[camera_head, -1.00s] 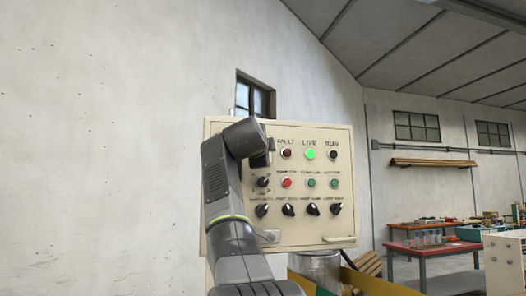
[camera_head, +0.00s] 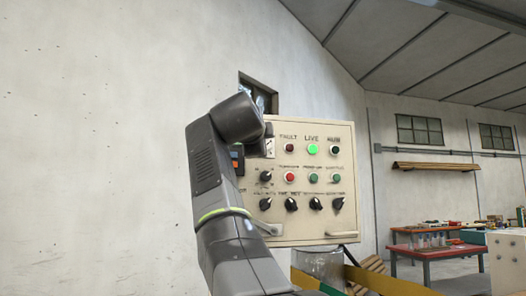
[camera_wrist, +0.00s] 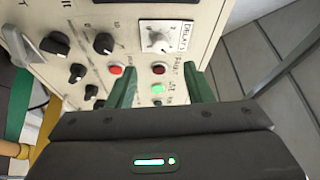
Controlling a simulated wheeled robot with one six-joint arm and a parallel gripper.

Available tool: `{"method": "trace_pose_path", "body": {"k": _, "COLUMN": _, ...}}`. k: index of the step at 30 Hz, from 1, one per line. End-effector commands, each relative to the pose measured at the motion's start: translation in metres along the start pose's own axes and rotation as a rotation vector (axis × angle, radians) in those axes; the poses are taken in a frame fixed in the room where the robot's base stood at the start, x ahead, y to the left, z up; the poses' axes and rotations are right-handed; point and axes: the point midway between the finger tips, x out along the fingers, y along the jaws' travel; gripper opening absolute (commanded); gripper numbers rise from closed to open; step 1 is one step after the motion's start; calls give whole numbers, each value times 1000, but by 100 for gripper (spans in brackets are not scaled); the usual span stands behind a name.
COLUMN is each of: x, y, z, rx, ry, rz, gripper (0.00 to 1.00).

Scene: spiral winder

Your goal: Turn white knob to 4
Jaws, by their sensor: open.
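The white knob (camera_wrist: 157,42) sits on a white square dial plate (camera_wrist: 167,27) marked DELAY, at the top middle of the wrist view. Its number setting is too small to read. My gripper (camera_wrist: 160,67) is open, its two green fingers spread left and right below the knob in the picture. The knob lies beyond the fingertips, roughly between their lines, and nothing is held. In the head view my arm covers the upper left of the beige control panel (camera_head: 342,170), hiding the knob and most of my gripper.
The panel carries a lit green LIVE lamp (camera_head: 312,150), a red FAULT lamp (camera_head: 289,149), a red button (camera_head: 289,177) and several black knobs near my gripper. A handle (camera_head: 342,234) juts from its lower right. A red workbench (camera_head: 440,250) stands at the right.

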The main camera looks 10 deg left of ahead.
Motion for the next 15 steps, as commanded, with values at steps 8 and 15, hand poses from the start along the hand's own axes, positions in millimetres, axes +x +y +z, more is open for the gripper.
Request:
{"method": "trace_pose_path", "body": {"k": 8, "x": -42, "y": 1, "z": 1, "rx": 0, "ry": -2, "rz": 1, "gripper": 47}}
{"method": "trace_pose_path", "body": {"k": 15, "x": -48, "y": 0, "z": 0, "rx": 0, "ry": 0, "rz": 2, "gripper": 47}}
